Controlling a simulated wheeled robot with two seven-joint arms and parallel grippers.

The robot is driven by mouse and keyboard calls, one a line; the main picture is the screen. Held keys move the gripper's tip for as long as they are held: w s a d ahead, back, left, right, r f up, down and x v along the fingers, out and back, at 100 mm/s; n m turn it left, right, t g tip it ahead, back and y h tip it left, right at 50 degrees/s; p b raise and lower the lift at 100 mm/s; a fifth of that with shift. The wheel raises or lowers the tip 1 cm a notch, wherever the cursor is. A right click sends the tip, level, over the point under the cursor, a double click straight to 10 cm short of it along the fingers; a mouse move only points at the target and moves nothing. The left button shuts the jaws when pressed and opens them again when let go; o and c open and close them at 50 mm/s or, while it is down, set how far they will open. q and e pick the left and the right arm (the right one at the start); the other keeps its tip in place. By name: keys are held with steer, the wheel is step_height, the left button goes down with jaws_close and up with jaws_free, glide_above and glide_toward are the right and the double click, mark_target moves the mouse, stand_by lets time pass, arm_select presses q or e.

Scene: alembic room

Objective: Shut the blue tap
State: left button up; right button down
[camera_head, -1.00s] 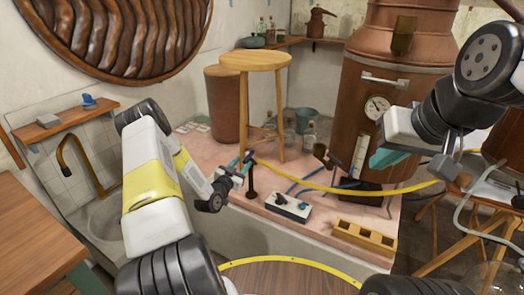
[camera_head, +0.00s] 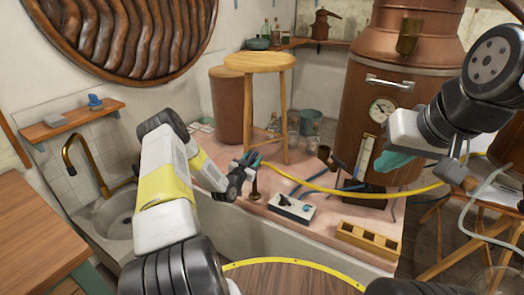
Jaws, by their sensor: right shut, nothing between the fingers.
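A pale valve block (camera_head: 289,207) with a dark lever and a small blue handle (camera_head: 307,209) lies on the pink ledge; the blue handle looks like the blue tap. Its exact turn is too small to tell. My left gripper (camera_head: 256,159) is above the ledge, left of and beyond the block, apart from it in the picture. Its fingers are small and partly hidden by its own wrist, so their opening is unclear. My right gripper (camera_head: 393,161) is shut and empty, with teal fingers, in front of the copper still (camera_head: 352,115).
A dark upright post (camera_head: 254,186) stands just below my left gripper. A wooden stool (camera_head: 259,62), a yellow hose (camera_head: 390,193) and blue hoses are behind the block. A slotted wooden rack (camera_head: 368,239) lies at its right. A sink (camera_head: 115,215) is at left.

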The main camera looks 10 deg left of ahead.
arm_select(q)
jaws_close()
steer(key=shift+n+y, duration=0.3)
steer(key=shift+y, duration=0.1)
steer(key=n+y, duration=0.1)
steer(key=y, duration=0.1)
steer(key=n+y, duration=0.2)
steer(key=y, duration=0.1)
steer(key=shift+d, duration=0.2)
steer(key=n+g+y, duration=0.1)
steer(key=n+y, duration=0.3)
steer(key=y, duration=0.1)
steer(key=shift+y, duration=0.4)
steer(key=n+g+y, duration=0.4)
steer(key=y, duration=0.1)
steer(key=shift+n+g+y, duration=0.3)
steer(key=shift+y, duration=0.1)
steer(key=shift+n+g+y, duration=1.6)
steer(key=shift+n+g, duration=0.4)
steer(key=shift+g, duration=0.6)
steer(key=shift+a+n+g, duration=0.1)
steer(key=shift+n+g, duration=0.2)
steer(key=shift+g, duration=0.2)
